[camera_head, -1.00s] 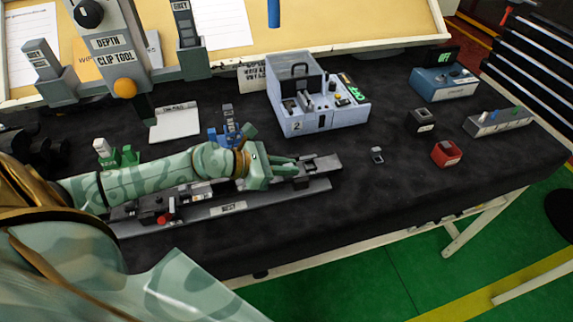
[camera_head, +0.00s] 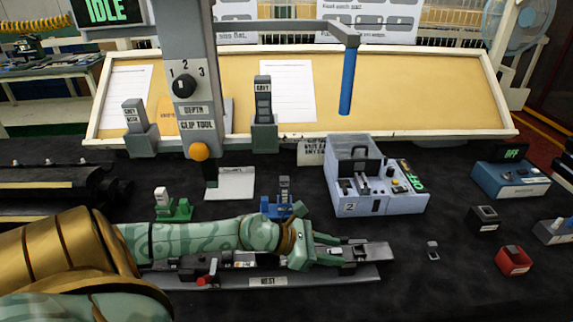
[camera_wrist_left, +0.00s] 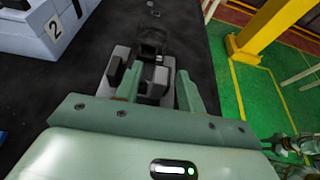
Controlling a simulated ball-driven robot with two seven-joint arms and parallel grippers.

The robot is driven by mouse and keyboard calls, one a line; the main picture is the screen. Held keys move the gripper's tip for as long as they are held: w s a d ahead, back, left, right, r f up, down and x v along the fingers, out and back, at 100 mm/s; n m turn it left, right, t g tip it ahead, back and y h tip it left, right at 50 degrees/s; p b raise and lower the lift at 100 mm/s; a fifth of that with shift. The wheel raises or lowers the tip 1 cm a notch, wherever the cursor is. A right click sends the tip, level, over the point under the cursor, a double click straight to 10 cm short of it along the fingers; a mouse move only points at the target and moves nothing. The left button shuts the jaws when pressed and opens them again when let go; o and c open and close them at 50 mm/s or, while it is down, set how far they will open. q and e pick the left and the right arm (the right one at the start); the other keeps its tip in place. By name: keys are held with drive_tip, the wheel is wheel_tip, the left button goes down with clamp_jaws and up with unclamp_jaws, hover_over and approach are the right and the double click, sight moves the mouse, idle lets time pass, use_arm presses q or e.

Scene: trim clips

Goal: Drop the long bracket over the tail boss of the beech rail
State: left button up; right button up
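The rail lies lengthwise in a grey fixture (camera_head: 330,280) labelled NEST; it looks grey and dark, not clearly beech. A small dark upright piece (camera_head: 362,252) stands near its right end; it also shows in the left wrist view (camera_wrist_left: 152,42). I cannot tell whether it is the boss or a clip. My left gripper (camera_head: 335,248) is low over the rail's right part, its fingers (camera_wrist_left: 158,82) apart, with dark rail parts between or below them. I cannot make out a long bracket in them. A small grey clip (camera_head: 432,250) lies on the black mat. My right gripper is not clearly shown.
A blue-grey machine (camera_head: 375,205) marked 2 stands behind the rail's right end. Green (camera_head: 174,210) and blue (camera_head: 278,207) holders stand behind the rail. A depth clip tool post (camera_head: 188,120) rises at the left. Red (camera_head: 514,262) and black (camera_head: 483,221) boxes lie right.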

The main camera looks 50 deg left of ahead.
sight(331, 252)
use_arm(q)
drive_tip(key=v, duration=0.5)
drive_tip(key=shift+s+f, duration=0.1)
drive_tip(key=shift+f, duration=0.05)
drive_tip(key=p+v, duration=0.1)
drive_tip(key=v, duration=0.9)
drive_tip(key=shift+a+p, duration=0.2)
drive_tip(key=shift+p, duration=0.1)
drive_tip(key=shift+s, duration=0.1)
